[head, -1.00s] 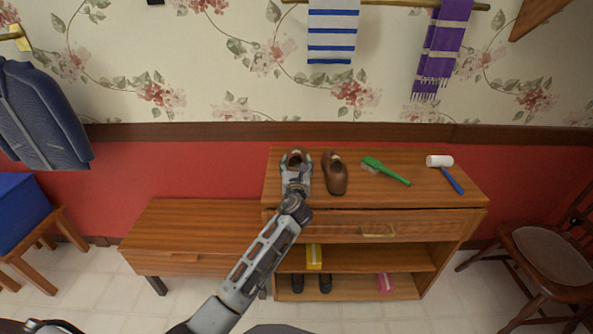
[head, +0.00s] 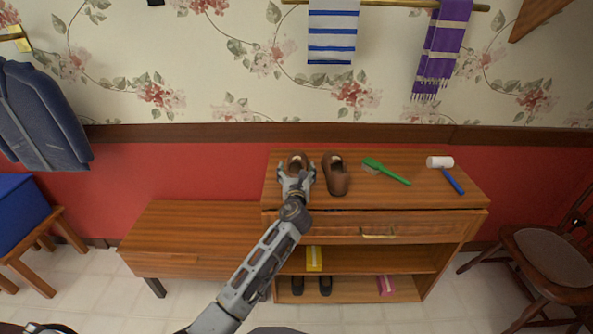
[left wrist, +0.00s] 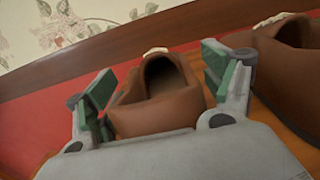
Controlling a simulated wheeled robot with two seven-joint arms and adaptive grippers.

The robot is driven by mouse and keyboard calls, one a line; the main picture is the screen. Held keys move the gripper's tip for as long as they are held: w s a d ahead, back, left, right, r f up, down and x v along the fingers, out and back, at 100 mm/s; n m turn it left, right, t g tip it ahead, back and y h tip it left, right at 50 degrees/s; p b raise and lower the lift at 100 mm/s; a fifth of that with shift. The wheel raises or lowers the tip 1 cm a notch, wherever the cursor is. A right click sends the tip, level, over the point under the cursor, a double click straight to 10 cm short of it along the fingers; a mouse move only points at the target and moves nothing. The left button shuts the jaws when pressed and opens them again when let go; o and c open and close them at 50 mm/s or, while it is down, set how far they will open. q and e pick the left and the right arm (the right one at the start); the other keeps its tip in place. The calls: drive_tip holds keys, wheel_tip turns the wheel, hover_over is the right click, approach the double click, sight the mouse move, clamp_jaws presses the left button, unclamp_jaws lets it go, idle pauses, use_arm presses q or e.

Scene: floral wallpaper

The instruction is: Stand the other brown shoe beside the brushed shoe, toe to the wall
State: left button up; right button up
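Two brown shoes stand side by side on top of the wooden cabinet (head: 415,197). The left brown shoe (head: 297,160) points its toe at the wall, and its heel faces me. My left gripper (head: 297,178) is at its heel. In the left wrist view the fingers are spread on both sides of this shoe (left wrist: 160,108), apart from it, with green pads showing. The right brown shoe (head: 336,178) stands just to the right, and part of it shows in the left wrist view (left wrist: 285,60). My right gripper is not in view.
A green brush (head: 386,171) and a white-headed, blue-handled tool (head: 446,170) lie to the right on the cabinet top. A lower wooden bench (head: 190,230) adjoins at left. A chair (head: 545,250) stands at right. The wall is close behind.

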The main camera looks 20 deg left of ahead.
use_arm(q)
drive_tip(key=shift+s+r, duration=0.1)
idle(0.4)
drive_tip(key=p+v, duration=0.1)
drive_tip(key=v, duration=1.1)
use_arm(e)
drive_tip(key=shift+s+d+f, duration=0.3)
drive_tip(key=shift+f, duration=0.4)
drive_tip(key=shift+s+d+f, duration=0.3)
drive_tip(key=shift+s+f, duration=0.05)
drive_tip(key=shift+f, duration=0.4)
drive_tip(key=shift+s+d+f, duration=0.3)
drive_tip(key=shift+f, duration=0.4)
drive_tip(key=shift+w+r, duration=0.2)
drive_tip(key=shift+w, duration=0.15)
